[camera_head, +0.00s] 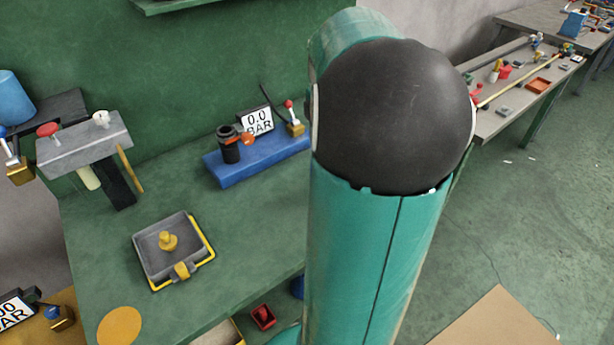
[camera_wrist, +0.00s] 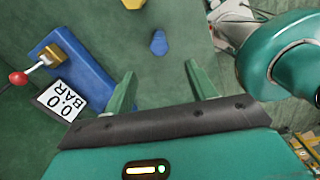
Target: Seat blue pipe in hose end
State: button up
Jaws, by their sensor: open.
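A short blue piece (camera_wrist: 158,42), likely the blue pipe, shows in the wrist view against the green surface, ahead of my gripper. My gripper (camera_wrist: 162,80) is open, its two green fingers apart with nothing between them. The blue piece lies beyond the fingertips, not touching them. In the head view a small blue patch (camera_head: 297,287) shows beside my arm; I cannot tell if it is the same piece. A black upright cylinder (camera_head: 230,148) with an orange clamp, possibly the hose end, stands on a blue base (camera_head: 225,175). My gripper is hidden in the head view.
A 0.0 BAR display (camera_head: 257,121) and a red-knobbed brass valve (camera_head: 294,122) are by the blue base. A grey tray (camera_head: 150,275) with a yellow part is at front left. A grey block fixture (camera_head: 85,147) stands at left. The bench between them is clear.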

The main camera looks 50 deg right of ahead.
notch_tip(320, 180, down, 14)
jog(key=shift+w+r, duration=0.1)
jog(key=shift+r, duration=0.15)
jog(key=c, duration=1.2)
jog(key=shift+r, duration=0.5)
notch_tip(320, 180, up, 2)
jog(key=shift+r, duration=0.15)
jog(key=s+a+r, duration=0.2)
jog(key=a+r, duration=0.1)
jog(key=s+a+r, duration=0.3)
jog(key=a, duration=0.1)
jog(key=s+a+r, duration=0.3)
jog(key=a, duration=0.1)
jog(key=shift+s+a+r, duration=0.1)
jog(key=shift+s+r, duration=0.05)
jog(key=shift+r, duration=0.2)
